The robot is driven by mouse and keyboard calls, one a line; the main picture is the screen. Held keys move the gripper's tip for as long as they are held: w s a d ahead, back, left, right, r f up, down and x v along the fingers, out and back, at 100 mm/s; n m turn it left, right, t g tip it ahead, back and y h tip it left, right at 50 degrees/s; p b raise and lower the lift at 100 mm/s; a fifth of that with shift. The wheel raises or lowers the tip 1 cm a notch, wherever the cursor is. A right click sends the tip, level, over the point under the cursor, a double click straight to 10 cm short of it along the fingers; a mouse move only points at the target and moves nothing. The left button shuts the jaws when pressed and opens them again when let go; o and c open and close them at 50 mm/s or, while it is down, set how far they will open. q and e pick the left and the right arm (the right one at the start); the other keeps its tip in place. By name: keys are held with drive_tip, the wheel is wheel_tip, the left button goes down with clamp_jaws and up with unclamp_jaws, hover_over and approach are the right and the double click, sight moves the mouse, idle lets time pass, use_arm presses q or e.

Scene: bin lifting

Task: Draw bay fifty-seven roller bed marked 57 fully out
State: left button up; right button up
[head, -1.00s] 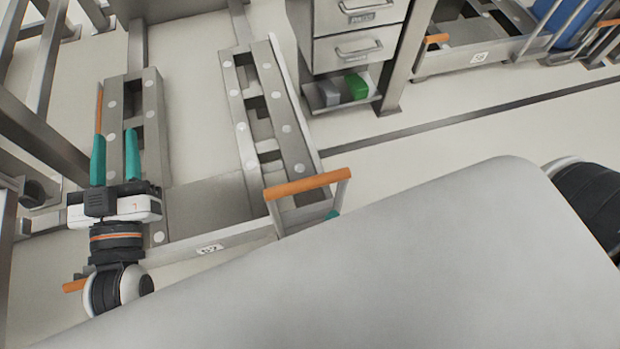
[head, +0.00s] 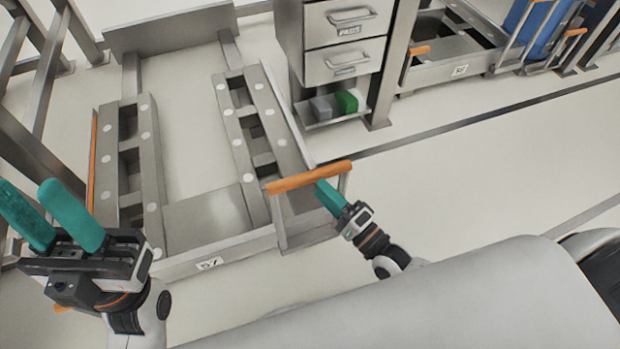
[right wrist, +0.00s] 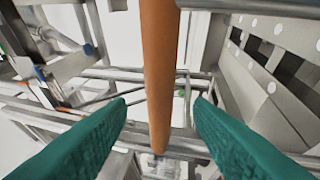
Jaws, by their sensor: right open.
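The roller bed (head: 210,215) has two raised rails with white rollers and a front plate with a label (head: 209,263) that reads 57. An orange handle (head: 308,177) stands on grey posts at its front right corner. My right gripper (head: 322,188) is at this handle, its teal fingers just under the bar. In the right wrist view the orange bar (right wrist: 159,75) runs between its open fingers, with a gap on both sides. My left gripper (head: 42,210) is at the left, near the bed's front left corner, fingers apart and empty. An orange strip (head: 93,165) shows along the bed's left side.
A drawer cabinet (head: 345,45) stands behind right, with a green block (head: 346,101) and a grey block on its low shelf. Another bed (head: 455,65) is farther right. Grey frame posts stand at the left. The floor (head: 480,150) at right is clear.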

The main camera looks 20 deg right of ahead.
sight(310, 178)
drive_tip(key=shift+b+x, duration=0.4)
drive_tip(key=shift+x, duration=2.35)
clamp_jaws()
